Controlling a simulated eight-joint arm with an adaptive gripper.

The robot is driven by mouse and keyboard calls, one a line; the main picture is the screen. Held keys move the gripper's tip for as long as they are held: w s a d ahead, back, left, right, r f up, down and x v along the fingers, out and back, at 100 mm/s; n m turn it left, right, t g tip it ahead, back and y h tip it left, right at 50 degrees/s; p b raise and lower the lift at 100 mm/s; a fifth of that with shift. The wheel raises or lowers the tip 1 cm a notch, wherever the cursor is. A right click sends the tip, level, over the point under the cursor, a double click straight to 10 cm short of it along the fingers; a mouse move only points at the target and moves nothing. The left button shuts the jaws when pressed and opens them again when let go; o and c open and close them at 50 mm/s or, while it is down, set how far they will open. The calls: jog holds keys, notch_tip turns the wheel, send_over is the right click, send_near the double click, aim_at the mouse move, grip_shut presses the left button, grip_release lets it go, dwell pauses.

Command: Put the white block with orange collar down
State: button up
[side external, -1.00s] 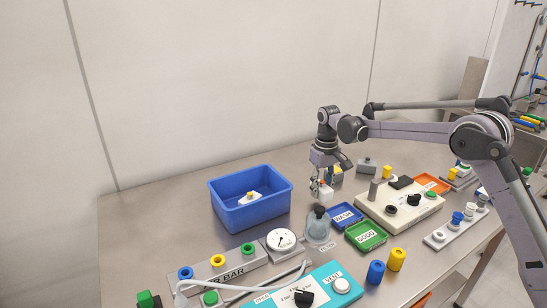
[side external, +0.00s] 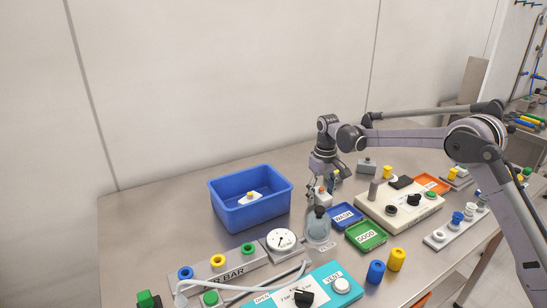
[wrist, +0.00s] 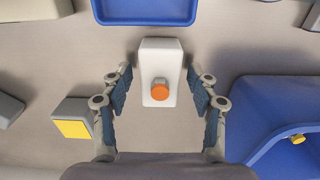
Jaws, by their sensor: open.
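The white block with orange collar (wrist: 160,60) rests on the grey table in the wrist view, its round orange part facing the camera. In the side external view the block (side external: 321,197) is partly hidden behind the clear jar with the dark top. My gripper (wrist: 160,78) is open, one finger on each side of the block, with a visible gap on both sides. In the side external view my gripper (side external: 328,183) is low over the table at the block.
A blue bin (side external: 226,217) holding a white piece with a yellow top stands to the left. The clear jar (side external: 317,229), the blue WASH tray (side external: 335,221) and the green GOOD tray (side external: 352,242) are close by. A grey block with a yellow face (wrist: 72,129) lies left in the wrist view.

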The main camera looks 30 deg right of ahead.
aim_at(322, 190)
notch_tip(322, 190, up, 12)
jog(key=s+a+r+t, duration=0.1)
jog(key=s+r+t, duration=0.1)
jog(key=s+r, duration=0.45)
jog(key=s+a+f+t, duration=0.1)
jog(key=s+f+t, duration=0.1)
jog(key=s, duration=0.9)
jog(key=s+a+f+t, duration=0.1)
jog(key=s+f+t, duration=0.2)
jog(key=s, duration=0.9)
jog(key=shift+f, duration=0.75)
jog(key=shift+o, duration=0.7)
jog(key=shift+s+f, duration=0.35)
jog(key=shift+s, duration=0.05)
